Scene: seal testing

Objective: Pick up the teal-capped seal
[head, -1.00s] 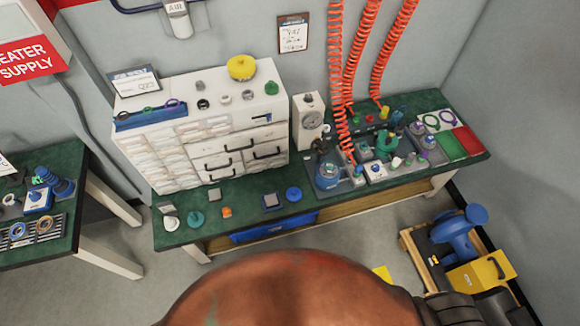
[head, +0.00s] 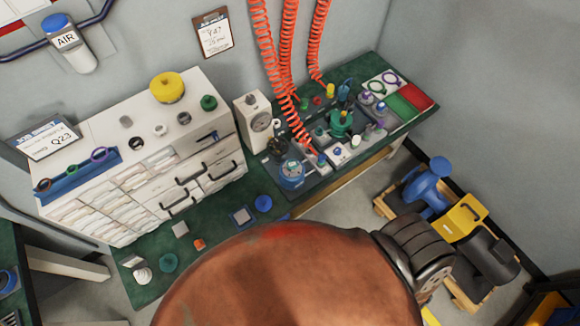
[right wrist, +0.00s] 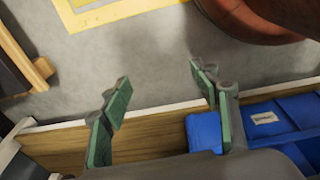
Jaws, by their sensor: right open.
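A dark green round piece (head: 209,102) sits on top of the white drawer cabinet. I cannot tell at this size which one is the teal-capped seal. My right gripper (right wrist: 160,88) shows in the right wrist view, its two green-padded fingers wide apart with nothing between them. It is above the floor, near the bench's wooden lower shelf and a blue bin (right wrist: 205,132). My left gripper is not in view.
The white drawer cabinet (head: 150,185) stands on the bench's left. A gauge box (head: 257,128) and a crowded grey fixture tray (head: 318,178) are to its right, under red coiled hoses (head: 265,60). A blue and yellow machine (head: 430,195) stands on the floor at right.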

